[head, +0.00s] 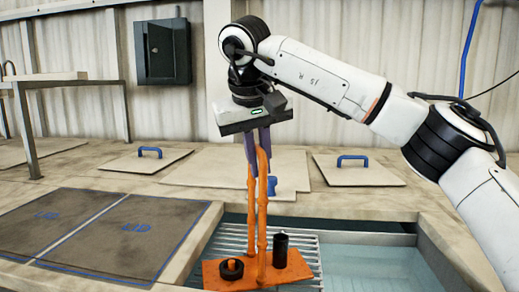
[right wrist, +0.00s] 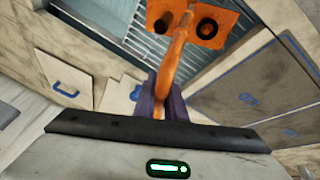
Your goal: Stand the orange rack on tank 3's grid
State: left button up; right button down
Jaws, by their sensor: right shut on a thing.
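The orange rack (head: 262,222) has a flat base and a tall loop handle. A black cylinder (head: 281,250) and a dark ring-shaped piece (head: 231,269) sit on its base. My right gripper (head: 258,147) is shut on the top of the handle, and the rack hangs roughly upright below it. The rack also shows in the right wrist view (right wrist: 177,62). A slatted grid (head: 228,240) in a tank opening lies behind and below the rack. I cannot tell whether the base touches it. No tank number is readable. My left gripper is out of view.
Water (head: 375,265) fills the opening right of the grid. A dark mat (head: 75,255) with blue outlines lies at left. Lids with blue handles (head: 145,163) (head: 360,172) lie behind. A bench (head: 45,82) stands at far left, and a dark wall box (head: 164,50) hangs at the back.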

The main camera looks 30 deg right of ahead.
notch_tip(320, 180, down, 2)
jog(key=shift+f, duration=0.15)
jog(key=c, duration=1.8)
grip_release()
jog(key=shift+f, duration=0.15)
jog(key=v, duration=1.2)
jog(key=shift+a, duration=0.1)
